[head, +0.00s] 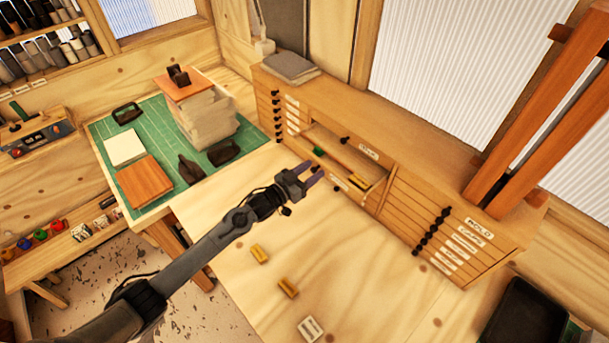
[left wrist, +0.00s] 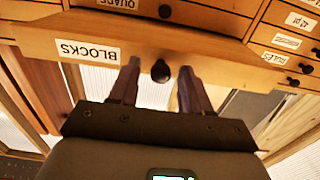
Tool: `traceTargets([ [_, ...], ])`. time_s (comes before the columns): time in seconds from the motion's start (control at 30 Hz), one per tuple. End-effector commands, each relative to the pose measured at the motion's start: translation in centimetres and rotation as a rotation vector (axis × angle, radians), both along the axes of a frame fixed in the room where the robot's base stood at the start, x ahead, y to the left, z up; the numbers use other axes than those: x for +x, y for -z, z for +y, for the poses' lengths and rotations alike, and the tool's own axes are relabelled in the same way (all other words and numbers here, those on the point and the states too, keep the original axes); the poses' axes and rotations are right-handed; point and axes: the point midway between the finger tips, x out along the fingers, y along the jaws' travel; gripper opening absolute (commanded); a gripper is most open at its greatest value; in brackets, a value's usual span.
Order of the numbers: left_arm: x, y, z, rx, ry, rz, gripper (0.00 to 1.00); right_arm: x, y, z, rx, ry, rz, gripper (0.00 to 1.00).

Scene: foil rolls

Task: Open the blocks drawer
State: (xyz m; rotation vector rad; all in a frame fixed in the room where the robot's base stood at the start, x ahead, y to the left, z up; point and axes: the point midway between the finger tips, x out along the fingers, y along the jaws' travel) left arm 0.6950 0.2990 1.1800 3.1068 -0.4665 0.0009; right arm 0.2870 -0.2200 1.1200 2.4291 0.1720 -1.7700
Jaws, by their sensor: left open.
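The blocks drawer (left wrist: 215,65) fills the middle of the left wrist view as a wooden front, seen upside down. Its BLOCKS label (left wrist: 88,50) is white, and its dark round knob (left wrist: 160,70) shows between my fingertips. I see no contact. My right gripper is not in view.
A green mat (head: 153,143) with tools lies at left.

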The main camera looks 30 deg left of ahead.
Motion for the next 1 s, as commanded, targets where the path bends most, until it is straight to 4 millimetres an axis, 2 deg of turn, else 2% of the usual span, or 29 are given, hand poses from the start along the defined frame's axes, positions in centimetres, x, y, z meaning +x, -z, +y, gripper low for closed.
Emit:
traceTargets([
  [0.17, -1.2, 0.2, 0.5, 0.001, -0.001, 0.002, 0.48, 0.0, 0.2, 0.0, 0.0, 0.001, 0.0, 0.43],
  [0.5, -6.4, 0.3, 2.0, 0.002, 0.0, 0.004, 0.48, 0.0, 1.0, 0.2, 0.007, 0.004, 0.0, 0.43],
  [0.7, -8.9, 0.2, 2.7, 0.001, 0.0, 0.002, 0.48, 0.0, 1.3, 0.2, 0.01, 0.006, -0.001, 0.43],
  [1.0, -10.2, 0.0, 3.1, 0.001, 0.0, 0.0, 0.48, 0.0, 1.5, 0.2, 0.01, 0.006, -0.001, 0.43],
])
